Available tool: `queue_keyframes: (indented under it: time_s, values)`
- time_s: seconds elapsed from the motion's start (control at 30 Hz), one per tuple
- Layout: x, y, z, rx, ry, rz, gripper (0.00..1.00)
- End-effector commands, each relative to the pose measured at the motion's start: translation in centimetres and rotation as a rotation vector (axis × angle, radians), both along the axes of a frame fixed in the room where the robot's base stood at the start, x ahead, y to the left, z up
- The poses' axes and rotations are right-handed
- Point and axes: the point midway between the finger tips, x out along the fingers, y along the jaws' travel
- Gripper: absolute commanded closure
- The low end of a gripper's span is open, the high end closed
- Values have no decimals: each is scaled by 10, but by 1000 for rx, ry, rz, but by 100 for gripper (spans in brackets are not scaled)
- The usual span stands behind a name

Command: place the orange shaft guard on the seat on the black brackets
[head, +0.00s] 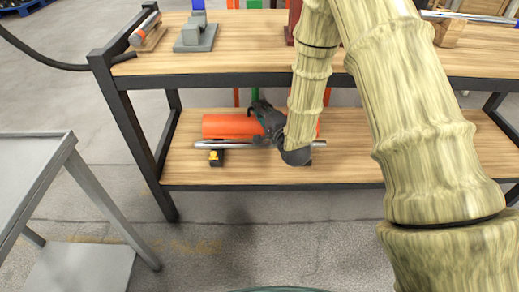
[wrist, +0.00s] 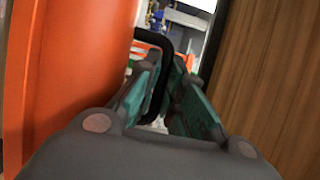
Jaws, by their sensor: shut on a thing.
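The orange shaft guard (head: 228,127) is a bright orange, rounded cover at the lower shelf, lying lengthwise just behind and above a silver shaft (head: 235,145). My gripper (head: 265,112) is over its middle and hides part of it. In the wrist view the guard (wrist: 65,70) fills the left side, and my gripper (wrist: 168,90) is shut on its black loop handle (wrist: 166,55). One black bracket (head: 216,158) with a yellow part shows under the shaft's left end. My gripper hides the area further right. I cannot tell whether the guard touches anything below.
The shelf above (head: 250,65) carries a grey block (head: 196,35), a shaft with an orange end (head: 145,28) and other parts. A dark frame post (head: 135,130) bounds the shelf at left. The lower shelf's front (head: 270,176) is bare. A grey cart (head: 35,165) stands at left.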

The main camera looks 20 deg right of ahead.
Motion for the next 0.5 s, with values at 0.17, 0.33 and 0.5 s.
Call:
queue_keyframes:
  time_s: [0.17,0.33,0.5]
  values:
    - [1,1,-9,-2,-2,3,100]
    - [1,0,-33,-2,-1,2,100]
    - [1,0,-57,-2,-2,2,100]
